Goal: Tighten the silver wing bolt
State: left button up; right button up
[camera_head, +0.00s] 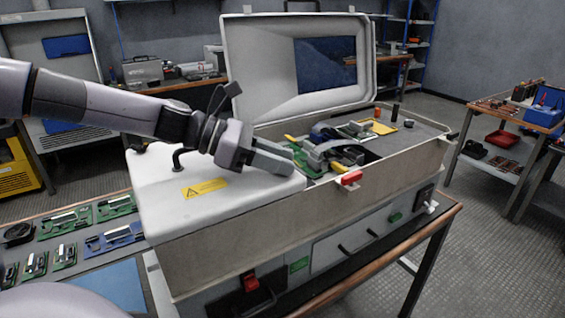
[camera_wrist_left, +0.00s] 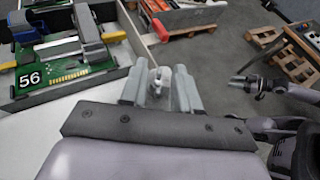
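My left gripper (camera_head: 274,163) reaches in from the left over the front edge of the white lid section of the open cabinet (camera_head: 300,228). In the left wrist view its two fingers (camera_wrist_left: 160,86) stand apart. The silver wing bolt (camera_wrist_left: 159,76) shows between the fingertips, with a narrow gap visible beside it; contact is not clear. In the head view the bolt is hidden by the gripper. My right gripper (camera_wrist_left: 251,82) shows small at the right of the left wrist view, away from the cabinet; its finger opening is too small to judge.
The raised lid (camera_head: 265,60) stands open behind. The cabinet holds a green board marked 56 (camera_wrist_left: 60,70) with several components. A red latch (camera_head: 350,178) sits on the front rim. Circuit boards (camera_head: 114,207) lie on the bench at left. A shelf table (camera_head: 500,112) stands at right.

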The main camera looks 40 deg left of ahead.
pick_arm(q)
jog(key=shift+w+d+f, duration=0.2)
jog(key=shift+w+d, duration=0.05)
jog(key=shift+d, duration=0.05)
